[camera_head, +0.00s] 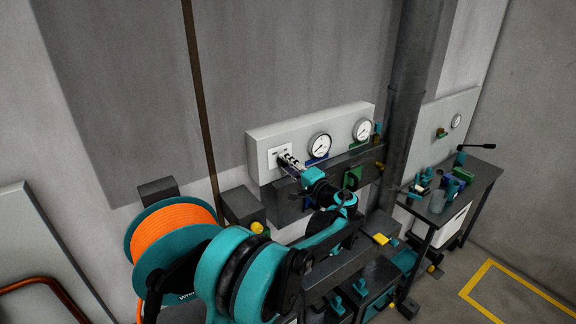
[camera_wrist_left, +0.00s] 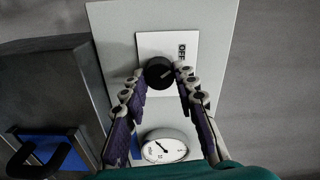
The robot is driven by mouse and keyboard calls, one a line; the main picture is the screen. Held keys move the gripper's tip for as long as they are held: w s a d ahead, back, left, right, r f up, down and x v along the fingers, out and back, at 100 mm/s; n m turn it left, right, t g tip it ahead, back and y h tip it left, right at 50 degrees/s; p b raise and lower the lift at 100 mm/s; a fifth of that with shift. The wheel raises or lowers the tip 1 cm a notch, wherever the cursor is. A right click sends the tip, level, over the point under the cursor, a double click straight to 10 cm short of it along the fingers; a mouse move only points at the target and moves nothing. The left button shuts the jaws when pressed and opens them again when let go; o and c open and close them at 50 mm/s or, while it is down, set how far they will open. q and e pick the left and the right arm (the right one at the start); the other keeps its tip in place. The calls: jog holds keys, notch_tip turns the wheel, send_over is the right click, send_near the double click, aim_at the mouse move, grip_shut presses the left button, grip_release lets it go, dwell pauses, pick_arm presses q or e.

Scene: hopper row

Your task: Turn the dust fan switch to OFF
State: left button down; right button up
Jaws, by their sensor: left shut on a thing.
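The dust fan switch is a round black knob (camera_wrist_left: 157,71) on a white plate (camera_wrist_left: 152,43), which also shows in the head view (camera_head: 273,155) at the left of a pale panel. A light mark shows on the knob's right side in the wrist view. Lettering that seems to read OFF stands sideways on the plate, above and right of the knob. My left gripper (camera_wrist_left: 159,76) is shut on the knob, with one purple-padded finger on each side. In the head view the left gripper (camera_head: 290,162) reaches the plate and hides the knob. My right gripper is not in view.
Two dial gauges, one near the plate (camera_head: 319,145) and one farther right (camera_head: 363,130), sit on the pale panel (camera_head: 258,138). An orange hose reel (camera_head: 172,230) is at left. A cluttered workbench (camera_head: 480,180) is at right.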

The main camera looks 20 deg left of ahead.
pick_arm(q)
jog(key=c, duration=1.2)
grip_release()
jog(key=v, duration=1.2)
